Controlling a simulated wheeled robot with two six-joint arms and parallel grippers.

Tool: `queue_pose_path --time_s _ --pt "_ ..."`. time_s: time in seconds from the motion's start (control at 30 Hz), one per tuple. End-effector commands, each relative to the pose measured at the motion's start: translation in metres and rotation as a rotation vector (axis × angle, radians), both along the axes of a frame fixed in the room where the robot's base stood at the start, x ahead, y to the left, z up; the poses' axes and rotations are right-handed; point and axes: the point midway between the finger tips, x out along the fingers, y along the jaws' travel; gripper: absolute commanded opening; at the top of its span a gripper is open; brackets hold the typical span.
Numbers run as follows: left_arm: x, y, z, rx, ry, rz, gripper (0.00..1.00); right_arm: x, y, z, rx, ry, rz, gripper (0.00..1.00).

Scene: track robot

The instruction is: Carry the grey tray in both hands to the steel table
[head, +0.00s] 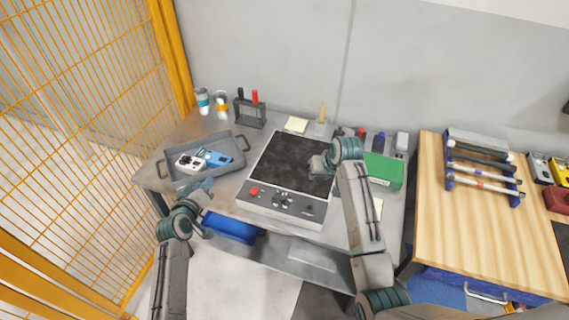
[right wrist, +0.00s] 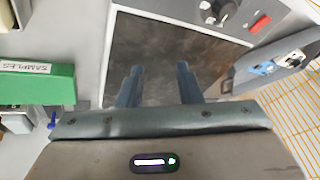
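The grey tray (head: 217,172) sits at the left of a grey metal-looking table (head: 225,198) in the head view, a handle at each end. A white device (head: 188,161) and a blue device (head: 214,157) lie in it. Part of the tray (right wrist: 240,84) shows at the right of the right wrist view. My left gripper (head: 206,186) is just in front of the tray's near side; its opening is unclear. My right gripper (head: 318,166) is above the dark-topped device, right of the tray. In the right wrist view its fingers (right wrist: 160,82) are apart with nothing between.
The dark-topped device (head: 285,165) with a red button fills the table's middle. A green box (head: 384,170) stands at its right; cups (head: 203,101) and a small rack (head: 250,111) stand behind. A wooden-topped bench (head: 480,225) is at the right, yellow mesh fencing (head: 80,100) at the left.

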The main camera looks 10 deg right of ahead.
Motion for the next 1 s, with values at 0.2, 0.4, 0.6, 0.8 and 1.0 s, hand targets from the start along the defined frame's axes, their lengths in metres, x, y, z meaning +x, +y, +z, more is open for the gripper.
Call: queue_pose_path --time_s 0.2,0.4,0.6,0.8,1.0 --pt "0.000 0.000 0.000 0.000 0.000 0.000 0.33 -0.011 -0.005 0.036 0.000 -0.006 0.002 0.32" --pt "0.000 0.000 0.000 0.000 0.000 0.000 0.33 -0.026 -0.010 0.075 0.001 -0.007 0.005 0.32" --pt "0.000 0.000 0.000 0.000 0.000 0.000 0.33 -0.035 -0.013 0.100 0.000 -0.005 0.008 0.32" --pt "0.000 0.000 0.000 0.000 0.000 0.000 0.33 -0.037 -0.014 0.106 0.001 -0.004 0.008 0.32" --pt "0.000 0.000 0.000 0.000 0.000 0.000 0.33 -0.037 -0.014 0.106 0.001 -0.002 0.008 0.32"
